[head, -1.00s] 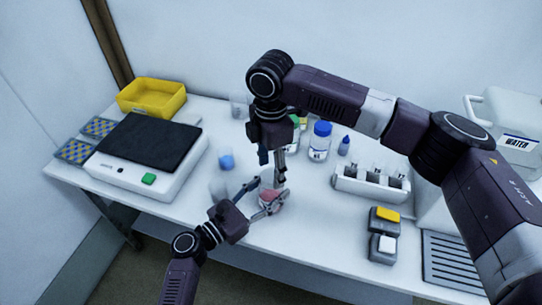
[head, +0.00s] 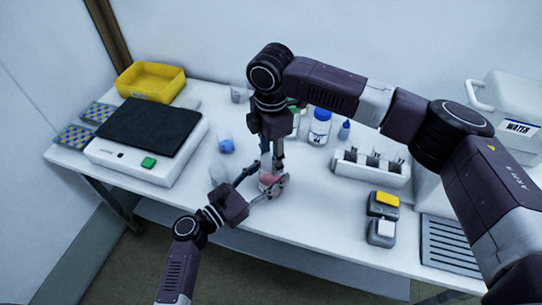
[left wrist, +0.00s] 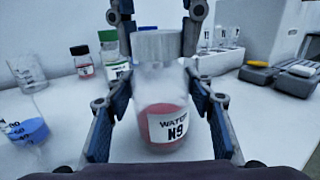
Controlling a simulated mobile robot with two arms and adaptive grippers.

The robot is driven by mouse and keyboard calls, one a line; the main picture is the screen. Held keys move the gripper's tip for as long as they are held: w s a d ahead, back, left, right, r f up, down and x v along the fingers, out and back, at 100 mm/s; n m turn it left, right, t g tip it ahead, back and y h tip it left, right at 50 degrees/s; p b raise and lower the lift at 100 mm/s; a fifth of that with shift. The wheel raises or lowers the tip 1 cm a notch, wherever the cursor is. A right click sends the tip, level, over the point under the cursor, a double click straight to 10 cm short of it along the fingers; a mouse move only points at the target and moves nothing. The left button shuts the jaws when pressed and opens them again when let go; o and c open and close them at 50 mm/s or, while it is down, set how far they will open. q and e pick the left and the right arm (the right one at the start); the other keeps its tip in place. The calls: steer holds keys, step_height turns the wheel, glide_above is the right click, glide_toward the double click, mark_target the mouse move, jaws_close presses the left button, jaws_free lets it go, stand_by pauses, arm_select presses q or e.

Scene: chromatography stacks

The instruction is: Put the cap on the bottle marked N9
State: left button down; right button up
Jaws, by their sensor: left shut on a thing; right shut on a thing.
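The clear bottle marked N9 (left wrist: 165,108) holds pink liquid and stands upright in the middle of the left wrist view. It also shows near the front edge in the head view (head: 269,180). My left gripper (head: 266,186) is shut on its body, one finger on each side. A pale grey cap (left wrist: 158,44) sits at the top of the bottle, in line with it. My right gripper (head: 271,153) points straight down and is shut on the cap; its fingers show at both sides of it in the left wrist view (left wrist: 158,25). I cannot tell whether the cap is threaded on.
A beaker with blue liquid (head: 226,144) stands left of the bottle, near a balance (head: 135,172). A blue-capped bottle (head: 319,128), a green-capped bottle (left wrist: 108,47) and a white rack (head: 371,173) stand behind and right. The front right table is partly clear.

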steer(key=m, duration=0.6)
steer(key=shift+m, duration=0.3)
steer(key=m, duration=0.3)
steer(key=shift+s+m, duration=0.1)
steer(key=shift+m, duration=0.2)
steer(key=m, duration=0.4)
steer(key=o, duration=1.3)
steer(key=shift+r, duration=2.25)
steer(key=shift+c, duration=0.5)
